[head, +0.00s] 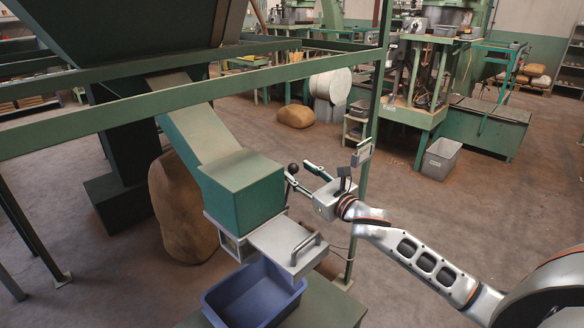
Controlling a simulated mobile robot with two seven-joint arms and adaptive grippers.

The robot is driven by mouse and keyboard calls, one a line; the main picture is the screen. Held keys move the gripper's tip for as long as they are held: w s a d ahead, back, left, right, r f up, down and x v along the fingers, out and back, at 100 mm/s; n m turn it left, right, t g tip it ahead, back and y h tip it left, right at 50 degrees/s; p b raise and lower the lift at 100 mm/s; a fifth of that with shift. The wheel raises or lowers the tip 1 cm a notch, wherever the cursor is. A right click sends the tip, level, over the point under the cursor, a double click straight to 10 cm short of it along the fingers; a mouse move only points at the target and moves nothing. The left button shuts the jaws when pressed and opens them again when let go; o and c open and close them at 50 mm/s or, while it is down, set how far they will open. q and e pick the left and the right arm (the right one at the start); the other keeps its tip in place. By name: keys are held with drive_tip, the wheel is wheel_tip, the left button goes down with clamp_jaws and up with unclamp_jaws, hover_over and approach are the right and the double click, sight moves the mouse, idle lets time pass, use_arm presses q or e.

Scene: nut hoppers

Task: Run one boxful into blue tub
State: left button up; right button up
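The blue tub (254,294) stands at the bottom on a green stand, and the part of its inside that shows looks empty. Above it is the green box (244,188) at the foot of the sloping chute (196,132). A grey metal plate with a bar handle (304,250) sticks out from under the box, partly over the tub. A lever with a black ball knob (293,168) shows at the box's right side. My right gripper (298,171) is open, its fingers pointing left, with the knob between or just beyond their tips; contact is unclear. My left gripper is not in view.
A green frame rail (200,93) crosses above the chute, and a green post (373,110) rises behind my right gripper. A brown sack (182,210) leans behind the chute. Open floor lies to the right, with a grey bin (440,159) and machines further back.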

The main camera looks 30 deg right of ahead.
sight(297, 171)
drive_tip(key=shift+w+a, duration=0.15)
drive_tip(key=shift+w, duration=0.85)
drive_tip(key=shift+w+a, duration=0.15)
drive_tip(key=shift+w, duration=0.8)
